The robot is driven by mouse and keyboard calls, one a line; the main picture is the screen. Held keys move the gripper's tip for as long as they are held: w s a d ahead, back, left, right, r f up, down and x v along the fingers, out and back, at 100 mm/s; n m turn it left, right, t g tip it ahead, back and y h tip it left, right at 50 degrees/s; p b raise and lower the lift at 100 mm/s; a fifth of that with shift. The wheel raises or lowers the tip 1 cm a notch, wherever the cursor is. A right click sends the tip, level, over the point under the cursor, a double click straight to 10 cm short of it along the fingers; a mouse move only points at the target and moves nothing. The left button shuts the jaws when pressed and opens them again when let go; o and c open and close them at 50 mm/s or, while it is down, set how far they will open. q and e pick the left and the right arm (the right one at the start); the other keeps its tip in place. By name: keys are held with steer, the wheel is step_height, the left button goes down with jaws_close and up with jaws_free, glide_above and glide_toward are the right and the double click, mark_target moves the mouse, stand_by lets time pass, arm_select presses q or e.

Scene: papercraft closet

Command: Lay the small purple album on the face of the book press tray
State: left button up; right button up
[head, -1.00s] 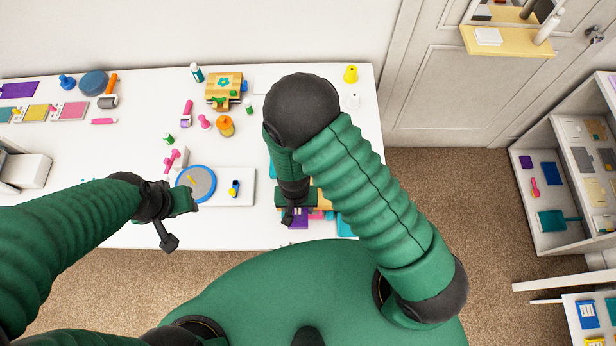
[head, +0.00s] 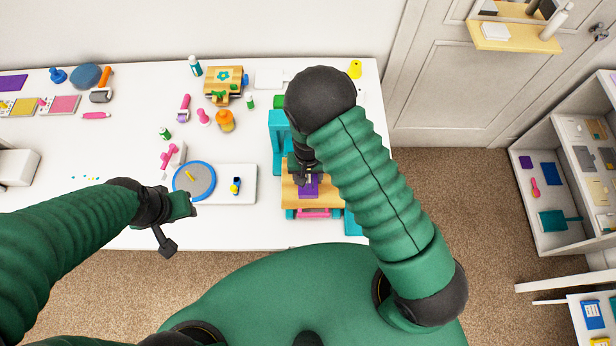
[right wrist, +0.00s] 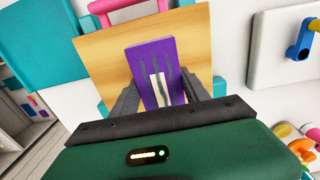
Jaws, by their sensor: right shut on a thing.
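The small purple album (head: 308,187) is a flat purple block with a pale label and grey streaks or shadows on its face. My right gripper (head: 306,172) is shut on it, with one dark finger on each side in the right wrist view (right wrist: 157,98). The album (right wrist: 150,55) lies over the wooden face of the book press tray (right wrist: 108,62). In the head view the tray (head: 331,197) shows around it. I cannot tell whether the album touches the tray. My left gripper (head: 180,222) hangs near the table's front edge, its fingers unclear.
Teal press parts (head: 280,135) and a pink part (head: 314,213) surround the tray. A white board (head: 237,170) and a round grey mat with a blue rim (head: 208,195) lie left of it. Rollers, bottles and a wooden box (head: 224,98) stand farther back. The table's front edge is close.

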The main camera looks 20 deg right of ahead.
mark_target(314, 176)
steer(key=o, duration=1.1)
steer(key=shift+c, duration=0.2)
steer(key=shift+o, duration=1.1)
steer(key=shift+d, duration=0.35)
steer(key=shift+o, duration=0.9)
steer(key=shift+s+d+f, duration=0.1)
steer(key=shift+d+f, duration=0.05)
steer(key=shift+d, duration=0.8)
steer(key=shift+a, duration=0.95)
steer(key=shift+r, duration=0.4)
steer(key=r, duration=0.2)
steer(key=d+r, duration=0.1)
steer(key=r, duration=0.5)
steer(key=shift+d, duration=0.15)
arm_select(q)
steer(key=shift+s+d+f+b, duration=0.1)
steer(key=shift+d+f+b, duration=0.2)
steer(key=shift+f+b, duration=0.3)
steer(key=shift+d+f+b, duration=0.25)
steer(key=shift+f+b, duration=0.2)
steer(key=shift+b, duration=0.1)
arm_select(e)
steer(key=s+d+r+n+t, duration=0.2)
steer(key=s+d+r, duration=0.4)
steer(key=s+r, duration=0.3)
steer(key=shift+s+r+n+t, duration=0.25)
steer(key=shift+r+n, duration=0.35)
steer(key=shift+r, duration=0.35)
